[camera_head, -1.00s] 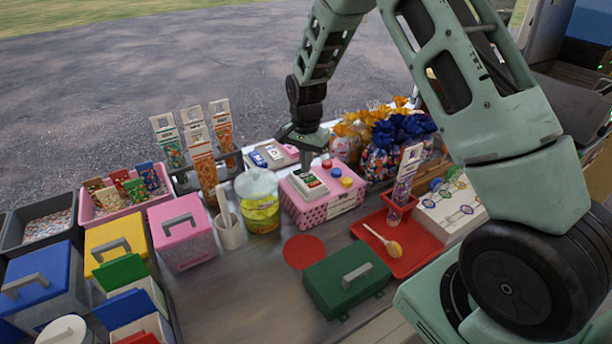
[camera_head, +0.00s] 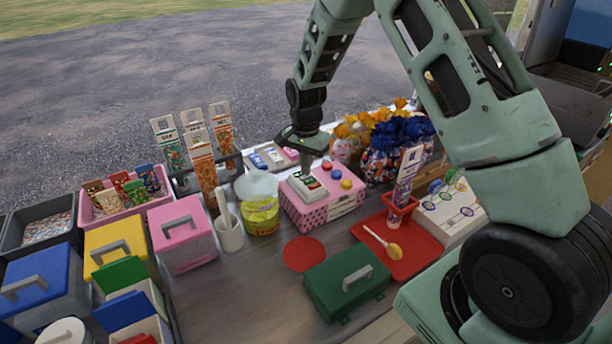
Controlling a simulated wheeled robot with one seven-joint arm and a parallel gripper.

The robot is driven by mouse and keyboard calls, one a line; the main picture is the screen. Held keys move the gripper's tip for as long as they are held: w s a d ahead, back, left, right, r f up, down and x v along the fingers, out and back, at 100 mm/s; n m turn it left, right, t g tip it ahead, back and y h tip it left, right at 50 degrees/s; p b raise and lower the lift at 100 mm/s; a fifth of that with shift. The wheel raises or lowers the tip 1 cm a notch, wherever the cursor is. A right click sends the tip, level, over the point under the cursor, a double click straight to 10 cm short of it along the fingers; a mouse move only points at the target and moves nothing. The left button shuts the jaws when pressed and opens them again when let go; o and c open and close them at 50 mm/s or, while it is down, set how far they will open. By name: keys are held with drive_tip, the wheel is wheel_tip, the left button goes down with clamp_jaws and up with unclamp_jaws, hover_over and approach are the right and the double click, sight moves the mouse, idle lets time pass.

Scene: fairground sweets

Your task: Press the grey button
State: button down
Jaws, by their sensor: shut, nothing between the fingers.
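A pink box (camera_head: 336,209) with a dotted front stands near the middle of the table. On its top are a red button (camera_head: 326,165), a blue button (camera_head: 335,174) and a yellow button (camera_head: 346,184). A small pale device (camera_head: 300,189) with green and red marks lies on the left of the same top. My gripper (camera_head: 306,175) points down with its fingers shut and empty, right over this device. I cannot tell whether the fingertips touch it. I cannot make out a grey button; my fingers may hide it.
A jar with yellow contents (camera_head: 261,216) stands close left of the pink box. Wrapped sweets with blue bows (camera_head: 385,160) stand behind right. A red tray (camera_head: 413,257) and a green case (camera_head: 346,282) lie in front. Bare table (camera_head: 235,290) shows front left.

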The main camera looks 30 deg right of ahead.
wheel_tip(320, 180, up, 7)
drive_tip(key=p, duration=0.4)
idle(0.5)
drive_tip(key=s+a+r+n+b, duration=0.1)
drive_tip(key=s+a+r+n, duration=0.1)
drive_tip(key=s+a+n, duration=0.3)
drive_tip(key=s+a+r+n+y+b, duration=0.1)
drive_tip(key=s+a+r, duration=0.1)
drive_tip(key=s+a, duration=0.3)
drive_tip(key=s+a+r+n+b, duration=0.1)
drive_tip(key=s+a+r+n, duration=0.15)
drive_tip(key=a, duration=0.45)
drive_tip(key=s+a+n+b, duration=0.3)
drive_tip(key=s+n, duration=0.8)
drive_tip(key=s, duration=1)
drive_tip(key=shift+a, duration=0.5)
